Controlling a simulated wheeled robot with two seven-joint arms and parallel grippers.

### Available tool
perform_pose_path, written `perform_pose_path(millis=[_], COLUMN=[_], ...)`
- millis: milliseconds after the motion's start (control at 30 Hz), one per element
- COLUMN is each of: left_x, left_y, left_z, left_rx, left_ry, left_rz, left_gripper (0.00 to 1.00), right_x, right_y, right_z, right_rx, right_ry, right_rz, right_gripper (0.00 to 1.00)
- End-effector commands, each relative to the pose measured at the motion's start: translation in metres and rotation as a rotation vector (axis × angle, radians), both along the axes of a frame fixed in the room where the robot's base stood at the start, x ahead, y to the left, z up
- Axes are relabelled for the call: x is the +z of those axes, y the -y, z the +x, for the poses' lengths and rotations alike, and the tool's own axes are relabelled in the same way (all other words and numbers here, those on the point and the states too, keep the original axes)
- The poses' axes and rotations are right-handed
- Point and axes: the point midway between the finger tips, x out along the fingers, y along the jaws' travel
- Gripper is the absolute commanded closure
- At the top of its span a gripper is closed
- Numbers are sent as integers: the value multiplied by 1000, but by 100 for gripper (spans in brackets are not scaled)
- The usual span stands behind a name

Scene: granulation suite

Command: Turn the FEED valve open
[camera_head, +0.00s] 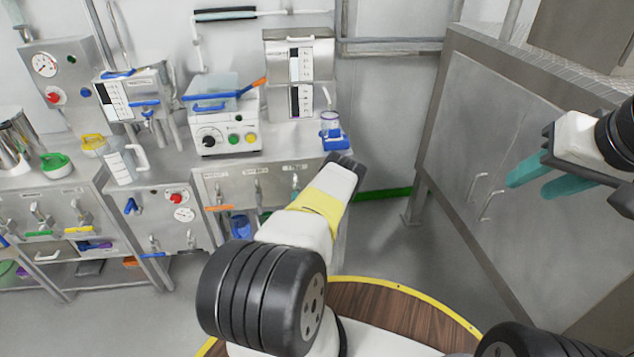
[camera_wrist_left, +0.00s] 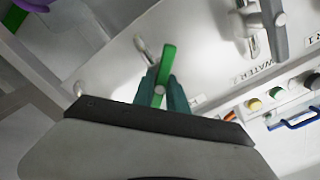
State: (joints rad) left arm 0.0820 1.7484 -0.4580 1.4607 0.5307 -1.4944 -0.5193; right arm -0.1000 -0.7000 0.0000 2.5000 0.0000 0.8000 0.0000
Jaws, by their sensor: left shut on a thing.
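In the left wrist view, a green valve handle (camera_wrist_left: 166,66) stands between the teal fingers of my left gripper (camera_wrist_left: 164,82), which is shut on it. The handle's label is hidden, so I cannot read whether it is FEED. A neighbouring valve with a grey lever (camera_wrist_left: 272,28) is beside a WATER label. In the head view, the steel valve panel (camera_head: 228,187) carries several valves under small labels. My right gripper (camera_head: 528,186) is open and empty, away at the right.
A large steel cabinet (camera_head: 490,140) stands at the right. The floor (camera_head: 395,225) between panel and cabinet is clear.

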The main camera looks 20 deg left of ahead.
Motion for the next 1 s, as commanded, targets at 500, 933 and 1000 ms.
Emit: perform_pose_path(millis=[500,933,1000], left_x=[-1,-1,-1], left_y=[0,1,1], left_z=[-1,-1,-1], left_rx=[2,1,1], left_ry=[252,394,406], left_rz=[-415,-649,-668], left_gripper=[100,100,100], right_x=[0,0,0], right_y=[0,0,0], right_z=[0,0,0], right_rx=[0,0,0], right_ry=[0,0,0], right_rz=[0,0,0], right_gripper=[60,60,60])
